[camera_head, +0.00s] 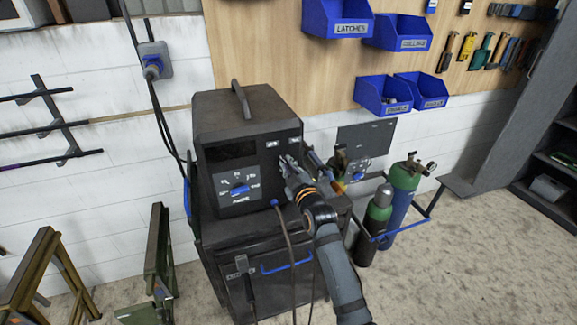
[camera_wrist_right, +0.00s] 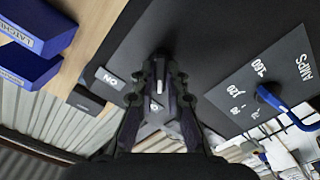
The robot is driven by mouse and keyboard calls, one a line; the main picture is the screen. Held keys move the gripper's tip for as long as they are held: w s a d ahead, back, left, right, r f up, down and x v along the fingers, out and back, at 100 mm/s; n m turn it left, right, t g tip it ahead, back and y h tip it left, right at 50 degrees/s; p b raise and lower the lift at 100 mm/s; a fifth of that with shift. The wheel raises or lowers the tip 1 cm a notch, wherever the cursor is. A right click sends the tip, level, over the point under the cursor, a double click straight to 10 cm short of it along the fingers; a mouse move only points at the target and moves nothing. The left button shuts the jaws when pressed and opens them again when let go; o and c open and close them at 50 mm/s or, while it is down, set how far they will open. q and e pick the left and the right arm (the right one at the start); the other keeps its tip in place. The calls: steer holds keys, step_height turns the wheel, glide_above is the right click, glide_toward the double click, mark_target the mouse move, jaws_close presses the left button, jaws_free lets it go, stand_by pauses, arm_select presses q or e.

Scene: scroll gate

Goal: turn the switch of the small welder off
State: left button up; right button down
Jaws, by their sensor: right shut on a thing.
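The welder (camera_head: 222,120) is a dark box with a top handle, standing on a dark cart. Its front has a dial with a blue knob (camera_head: 239,188) at lower left and small labels at upper right. My right gripper (camera_head: 288,167) is at the right part of this front. In the right wrist view my right gripper (camera_wrist_right: 160,95) is shut on the small light switch (camera_wrist_right: 159,87) beside an ON label (camera_wrist_right: 108,77). The fingers hide most of the switch, so its exact position is unclear. The AMPS dial's blue knob (camera_wrist_right: 285,108) shows at right there. My left gripper is not in view.
Gas cylinders (camera_head: 402,190) stand right of the cart (camera_head: 225,262). Blue bins (camera_head: 385,95) hang on the wall board. Cables (camera_head: 294,240) hang down the cart's front. Open floor lies to the right.

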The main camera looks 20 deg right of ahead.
stand_by(0.3)
steer(key=c, duration=1.4)
jaws_free()
steer(key=s, duration=1.2)
steer(key=shift+d, duration=0.2)
